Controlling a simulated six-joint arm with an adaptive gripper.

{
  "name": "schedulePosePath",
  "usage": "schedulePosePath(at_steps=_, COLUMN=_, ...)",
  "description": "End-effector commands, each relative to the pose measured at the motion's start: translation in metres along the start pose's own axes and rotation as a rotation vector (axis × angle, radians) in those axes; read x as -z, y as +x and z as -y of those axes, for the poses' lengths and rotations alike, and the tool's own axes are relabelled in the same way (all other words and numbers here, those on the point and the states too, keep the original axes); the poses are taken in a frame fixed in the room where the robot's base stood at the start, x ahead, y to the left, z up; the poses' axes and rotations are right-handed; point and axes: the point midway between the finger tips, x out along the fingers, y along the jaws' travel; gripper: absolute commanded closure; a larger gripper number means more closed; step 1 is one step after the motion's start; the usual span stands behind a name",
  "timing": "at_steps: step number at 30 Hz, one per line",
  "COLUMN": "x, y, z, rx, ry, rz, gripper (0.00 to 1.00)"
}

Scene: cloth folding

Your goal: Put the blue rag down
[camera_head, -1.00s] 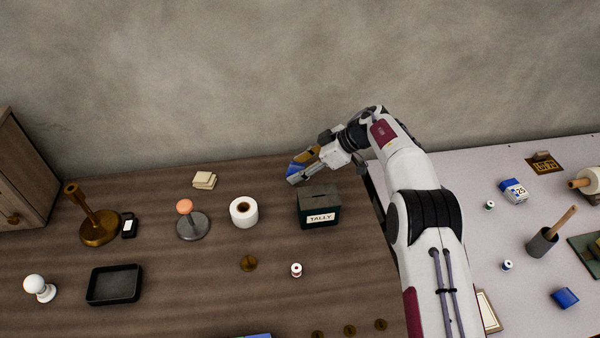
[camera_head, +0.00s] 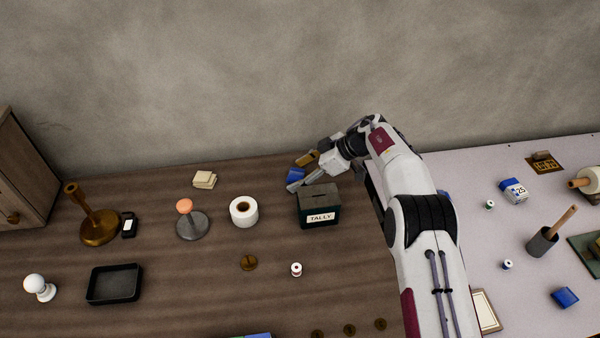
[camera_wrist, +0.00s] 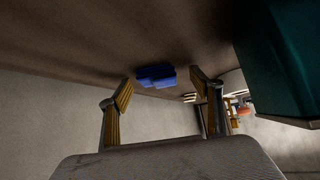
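The blue rag (camera_head: 296,174) is a small folded bundle at the back of the brown table, left of my gripper's body and behind the dark tally box (camera_head: 319,215). In the wrist view the rag (camera_wrist: 156,76) lies against the table surface, beyond the fingertips and between them. My gripper (camera_head: 297,173) is open, and its two yellow-lined fingers stand wide apart in the wrist view (camera_wrist: 163,88). Gaps show between the rag and both fingers there.
The tally box stands close in front of my gripper and fills the right of the wrist view. A white paper roll (camera_head: 244,212), a grey stand with an orange knob (camera_head: 193,222) and pale pads (camera_head: 204,180) stand to the left. Table between the roll and the box is clear.

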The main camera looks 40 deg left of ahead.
Motion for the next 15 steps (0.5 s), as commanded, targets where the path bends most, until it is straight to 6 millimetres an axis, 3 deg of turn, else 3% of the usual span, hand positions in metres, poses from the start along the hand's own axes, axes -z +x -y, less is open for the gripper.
schedulePosePath(at_steps=9, x=0.003, y=-0.003, z=0.0, rx=-0.001, ry=0.0, rz=0.0, gripper=0.35)
schedulePosePath(at_steps=15, x=0.003, y=-0.015, z=-0.001, rx=-0.001, ry=0.0, rz=0.0, gripper=0.35)
